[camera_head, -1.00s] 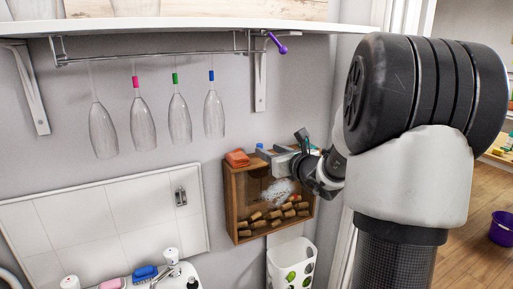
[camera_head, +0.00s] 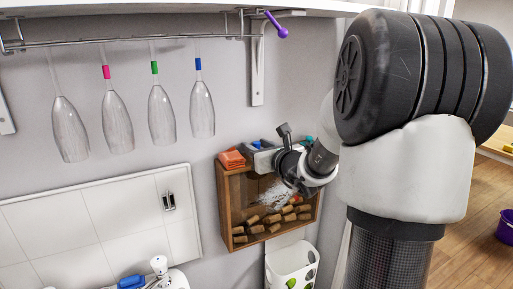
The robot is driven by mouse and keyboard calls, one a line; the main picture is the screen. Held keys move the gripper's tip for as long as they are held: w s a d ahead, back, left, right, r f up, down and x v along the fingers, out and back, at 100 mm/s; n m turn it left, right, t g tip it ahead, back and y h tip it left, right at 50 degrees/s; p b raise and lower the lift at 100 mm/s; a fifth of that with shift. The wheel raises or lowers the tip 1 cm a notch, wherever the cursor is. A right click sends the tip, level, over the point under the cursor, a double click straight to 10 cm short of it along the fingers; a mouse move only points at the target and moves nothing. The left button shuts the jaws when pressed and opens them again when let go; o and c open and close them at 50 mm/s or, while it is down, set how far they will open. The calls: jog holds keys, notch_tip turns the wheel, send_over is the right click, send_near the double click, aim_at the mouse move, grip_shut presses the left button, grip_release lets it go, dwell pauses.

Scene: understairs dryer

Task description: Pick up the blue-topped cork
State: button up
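A wooden box (camera_head: 227,207) hangs on the wall and holds several corks (camera_head: 273,219) in its lower part. The corks in view look tan, and I cannot make out a blue top on any of them. My gripper (camera_head: 258,158) is at the upper front of the box, above the corks and pointing left. Its fingers are small and partly merge with the box top, so I cannot see whether they are open or shut or hold anything. Small blue items (camera_head: 256,144) show just behind my gripper on the box top; what they are is unclear.
An orange folded cloth (camera_head: 231,158) lies on the box's top left. Several upside-down glasses (camera_head: 117,120) with coloured stem bands hang from a wire rack (camera_head: 130,43) at left. A white basket (camera_head: 290,264) is below the box. A white shelf is above.

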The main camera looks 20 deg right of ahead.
jog(key=c, duration=0.8)
jog(key=shift+r, duration=0.3)
